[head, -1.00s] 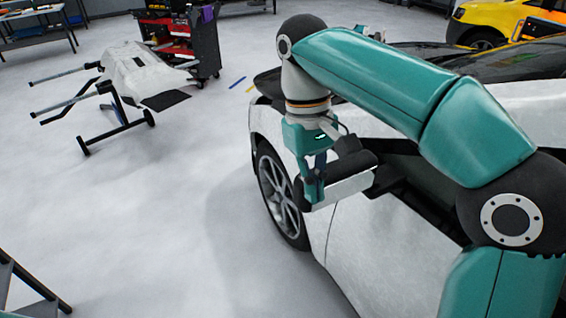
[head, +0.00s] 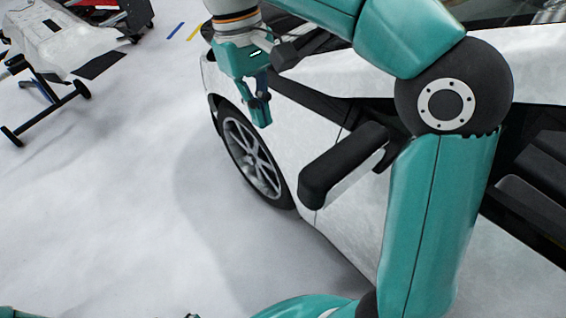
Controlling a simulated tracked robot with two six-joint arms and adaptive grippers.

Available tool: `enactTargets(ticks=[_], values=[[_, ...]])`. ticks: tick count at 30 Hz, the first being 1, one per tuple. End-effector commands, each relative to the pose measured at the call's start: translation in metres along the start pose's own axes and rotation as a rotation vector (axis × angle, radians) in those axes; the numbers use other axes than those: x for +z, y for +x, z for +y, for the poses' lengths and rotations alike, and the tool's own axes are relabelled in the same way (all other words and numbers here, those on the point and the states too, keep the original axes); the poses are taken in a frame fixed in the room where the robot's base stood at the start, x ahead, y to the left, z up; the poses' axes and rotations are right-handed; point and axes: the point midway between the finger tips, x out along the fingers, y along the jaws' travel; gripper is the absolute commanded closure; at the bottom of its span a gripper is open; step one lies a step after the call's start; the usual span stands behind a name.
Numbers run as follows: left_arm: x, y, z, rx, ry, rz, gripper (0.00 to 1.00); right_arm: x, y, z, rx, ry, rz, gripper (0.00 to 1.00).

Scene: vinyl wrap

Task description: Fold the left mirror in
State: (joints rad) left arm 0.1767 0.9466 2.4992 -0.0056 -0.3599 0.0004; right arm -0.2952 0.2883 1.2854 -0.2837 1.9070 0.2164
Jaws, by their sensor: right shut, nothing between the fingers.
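The car's side mirror (head: 343,165) has a black housing and a pale lower face, and it stands out from the white door. My right gripper (head: 262,115) is shut and empty, up and left of the mirror, in front of the car's side above the front wheel. A clear gap shows in the picture between its fingers and the mirror. The mirror's mount is partly hidden near my right arm. My left gripper is not in view.
The white car (head: 345,235) fills the right side, with its front wheel (head: 252,157) below my right gripper. A stand with a white panel (head: 50,40) is at the upper left. The floor (head: 120,210) left of the car is clear.

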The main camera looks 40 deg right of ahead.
Motion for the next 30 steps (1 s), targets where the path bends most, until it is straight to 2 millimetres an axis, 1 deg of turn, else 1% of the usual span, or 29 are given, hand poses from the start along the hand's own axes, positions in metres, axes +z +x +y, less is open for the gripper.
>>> enactTargets(ticks=[6,11,14,24,27,30], values=[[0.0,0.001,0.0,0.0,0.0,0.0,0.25,0.0,0.004,0.001,0.0,0.002,-0.002,1.0],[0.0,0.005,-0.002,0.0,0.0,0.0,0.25,0.0,0.019,0.001,0.0,0.003,-0.003,1.0],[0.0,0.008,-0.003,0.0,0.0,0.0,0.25,0.0,0.035,0.001,0.0,0.003,-0.004,1.0],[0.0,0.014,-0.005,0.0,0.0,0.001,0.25,0.001,0.103,0.001,0.0,0.002,-0.004,1.0],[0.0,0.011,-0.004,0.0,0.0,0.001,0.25,0.017,0.103,0.001,-0.001,0.002,0.001,1.0],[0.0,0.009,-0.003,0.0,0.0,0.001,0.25,0.028,0.106,0.001,-0.001,0.002,0.001,1.0]])
